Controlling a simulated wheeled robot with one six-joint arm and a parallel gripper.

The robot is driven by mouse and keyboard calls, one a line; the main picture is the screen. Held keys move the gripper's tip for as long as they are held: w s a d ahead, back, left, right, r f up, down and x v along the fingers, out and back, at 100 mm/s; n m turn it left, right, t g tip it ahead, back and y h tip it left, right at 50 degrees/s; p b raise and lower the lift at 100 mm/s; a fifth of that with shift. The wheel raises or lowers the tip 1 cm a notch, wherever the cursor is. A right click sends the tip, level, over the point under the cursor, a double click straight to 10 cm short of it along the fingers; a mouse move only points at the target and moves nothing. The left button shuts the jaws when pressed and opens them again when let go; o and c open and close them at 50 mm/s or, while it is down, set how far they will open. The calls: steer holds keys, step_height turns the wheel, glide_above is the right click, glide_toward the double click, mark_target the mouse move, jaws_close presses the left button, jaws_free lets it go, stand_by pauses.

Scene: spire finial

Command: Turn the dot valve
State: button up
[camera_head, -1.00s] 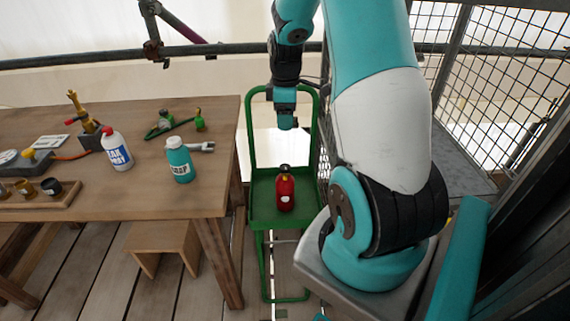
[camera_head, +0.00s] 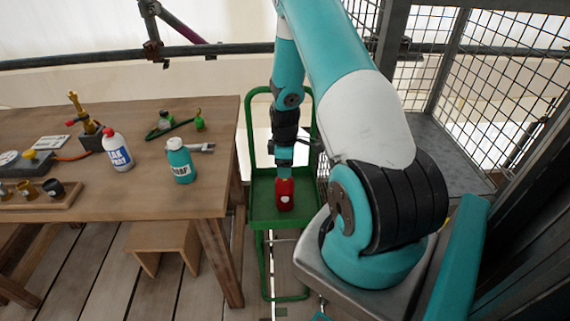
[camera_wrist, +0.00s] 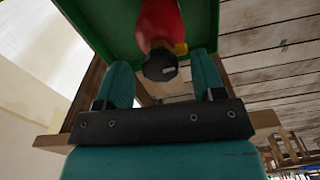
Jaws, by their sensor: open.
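A red bottle (camera_head: 285,195) with a white mark stands on the green cart. In the wrist view the red bottle (camera_wrist: 161,22) shows its dark cap and a yellow part beside it. My gripper (camera_head: 284,170) is at the bottle's top. In the wrist view my gripper (camera_wrist: 162,76) is open, with one teal finger on each side of the dark cap; I cannot tell whether they touch it. I cannot tell which thing is the dot valve. A green valve-like fitting with a hose (camera_head: 165,122) and a brass fitting (camera_head: 77,108) are on the table.
The green cart (camera_head: 258,212) stands right of the wooden table (camera_head: 140,195). The table holds a teal bottle (camera_head: 180,163), a white bottle with a red cap (camera_head: 117,150) and a tray of small cups (camera_head: 70,199). A mesh fence (camera_head: 500,85) is at the right.

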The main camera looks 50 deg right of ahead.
steer(key=shift+c, duration=0.4)
steer(key=c, duration=0.9)
steer(key=shift+o, duration=0.2)
steer(key=shift+m, duration=0.3)
steer(key=m, duration=0.4)
steer(key=shift+m, duration=0.3)
steer(key=m+b, duration=0.1)
steer(key=m, duration=0.3)
steer(key=shift+m, duration=0.3)
steer(key=m, duration=1)
